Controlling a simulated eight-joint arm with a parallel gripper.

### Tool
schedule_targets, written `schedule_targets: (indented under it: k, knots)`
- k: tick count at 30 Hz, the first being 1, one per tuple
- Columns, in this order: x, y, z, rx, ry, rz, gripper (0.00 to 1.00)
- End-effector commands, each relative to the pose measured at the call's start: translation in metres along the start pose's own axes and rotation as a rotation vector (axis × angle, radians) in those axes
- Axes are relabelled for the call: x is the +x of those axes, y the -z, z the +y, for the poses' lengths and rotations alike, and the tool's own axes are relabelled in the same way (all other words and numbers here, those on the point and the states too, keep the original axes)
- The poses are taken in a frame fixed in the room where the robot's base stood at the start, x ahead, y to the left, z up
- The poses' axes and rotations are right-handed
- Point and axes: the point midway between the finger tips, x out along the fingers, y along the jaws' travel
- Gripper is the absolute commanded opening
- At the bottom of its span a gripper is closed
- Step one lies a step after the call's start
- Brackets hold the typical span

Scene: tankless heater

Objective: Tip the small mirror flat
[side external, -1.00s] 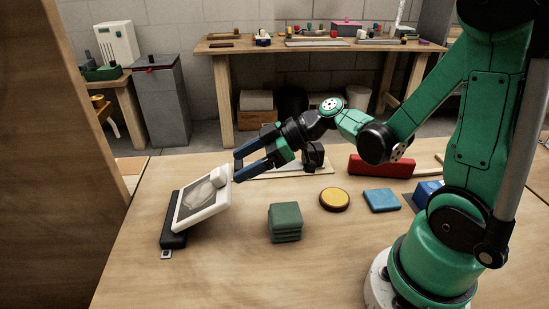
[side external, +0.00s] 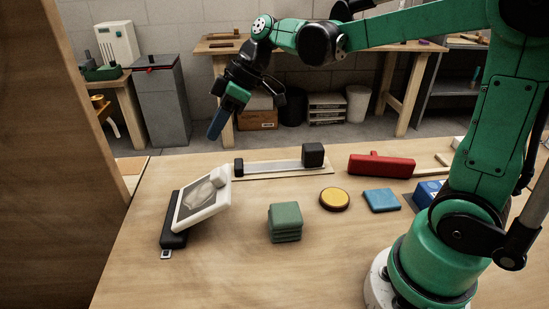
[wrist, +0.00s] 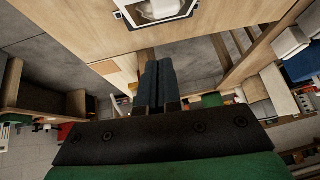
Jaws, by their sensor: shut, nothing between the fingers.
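The small mirror (side external: 201,200) has a white frame with a rounded knob at its upper right. It stands tilted on a dark base (side external: 174,222) at the left of the table. Part of its white frame also shows at the top of the wrist view (wrist: 158,14). My gripper (side external: 215,132) is above and behind the mirror, pointing down, clear of it. Its blue fingers are together and empty, as the wrist view also shows (wrist: 157,70).
On the table (side external: 240,270) are a green block (side external: 285,222), a yellow disc (side external: 334,199), a blue square (side external: 381,200), a red block (side external: 381,165) and a slider strip (side external: 273,167). A wooden panel (side external: 50,150) stands at the left. Table space in front is clear.

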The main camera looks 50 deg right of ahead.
Motion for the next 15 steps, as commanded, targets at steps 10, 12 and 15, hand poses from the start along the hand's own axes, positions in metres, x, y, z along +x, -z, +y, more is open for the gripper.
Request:
schedule_targets:
  k: [10, 12, 15]
  knots:
    - [-0.059, 0.046, -0.029, 0.0, -0.092, -0.281, 0.0]
    - [-0.062, 0.047, -0.031, 0.001, -0.102, -0.294, 0.0]
    - [-0.058, 0.046, -0.031, 0.001, -0.105, -0.298, 0.0]
